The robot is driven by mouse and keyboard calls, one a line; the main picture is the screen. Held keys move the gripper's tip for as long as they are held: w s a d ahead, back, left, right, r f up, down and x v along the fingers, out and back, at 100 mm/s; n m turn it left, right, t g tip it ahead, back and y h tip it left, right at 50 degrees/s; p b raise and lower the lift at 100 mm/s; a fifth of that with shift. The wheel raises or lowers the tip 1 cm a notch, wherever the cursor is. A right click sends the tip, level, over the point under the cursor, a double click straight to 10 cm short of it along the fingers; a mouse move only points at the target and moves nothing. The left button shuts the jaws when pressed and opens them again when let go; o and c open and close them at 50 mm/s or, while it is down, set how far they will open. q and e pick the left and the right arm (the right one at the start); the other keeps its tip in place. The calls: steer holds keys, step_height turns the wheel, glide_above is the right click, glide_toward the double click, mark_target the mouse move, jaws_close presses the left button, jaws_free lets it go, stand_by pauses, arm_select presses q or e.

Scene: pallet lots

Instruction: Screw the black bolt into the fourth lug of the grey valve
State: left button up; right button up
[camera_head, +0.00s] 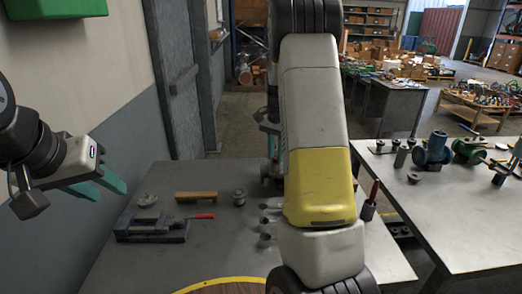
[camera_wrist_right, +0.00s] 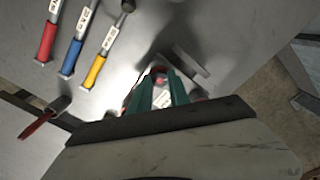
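My left gripper (camera_head: 108,186) is in the air left of the near table, with its teal fingers apart and nothing between them. My right gripper (camera_head: 268,140) is at the far edge of this table, partly hidden by my own arm. In the right wrist view its teal fingers (camera_wrist_right: 160,76) have a gap between them, with a small reddish and grey part at the tips. I cannot tell whether they grip it. A dark grey piece (camera_head: 268,168) below the right gripper may be the valve. I cannot make out the black bolt or the lugs.
The near table (camera_head: 150,262) holds a vise (camera_head: 152,228), a wooden block (camera_head: 196,196) and small metal parts. Red, blue and yellow-handled tools (camera_wrist_right: 72,58) lie by the right gripper. The right table (camera_head: 470,225) carries a blue valve (camera_head: 432,152) and a green one (camera_head: 468,150).

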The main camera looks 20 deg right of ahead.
steer(key=shift+o, duration=1)
steer(key=n, duration=1.3)
steer(key=shift+n, duration=0.4)
steer(key=n, duration=1)
steer(key=shift+c, duration=0.3)
